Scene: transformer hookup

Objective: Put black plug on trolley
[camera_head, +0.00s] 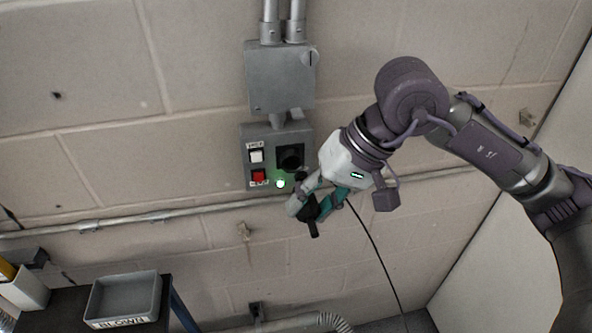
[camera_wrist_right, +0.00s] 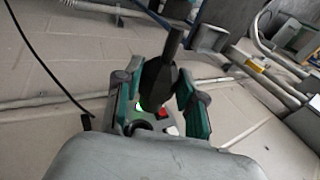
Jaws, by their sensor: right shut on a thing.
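My right gripper (camera_head: 318,204) is shut on the black plug (camera_head: 313,229), in front of the wall and just below and to the right of the control box. In the right wrist view the plug (camera_wrist_right: 159,82) sits between the green-sided fingers, with its narrow end pointing up in the picture. The plug is apart from the box's black socket (camera_head: 290,158). The trolley (camera_head: 48,308) is at the lower left of the head view, partly cut off, well away from the gripper. My left gripper is not in view.
The grey control box (camera_head: 247,143) has a white button, a red button and a lit green lamp. A grey tray labelled BLOWN (camera_head: 125,296) stands on the trolley. A thin black cable (camera_head: 376,246) hangs below my right wrist. A conduit (camera_head: 110,223) runs along the wall.

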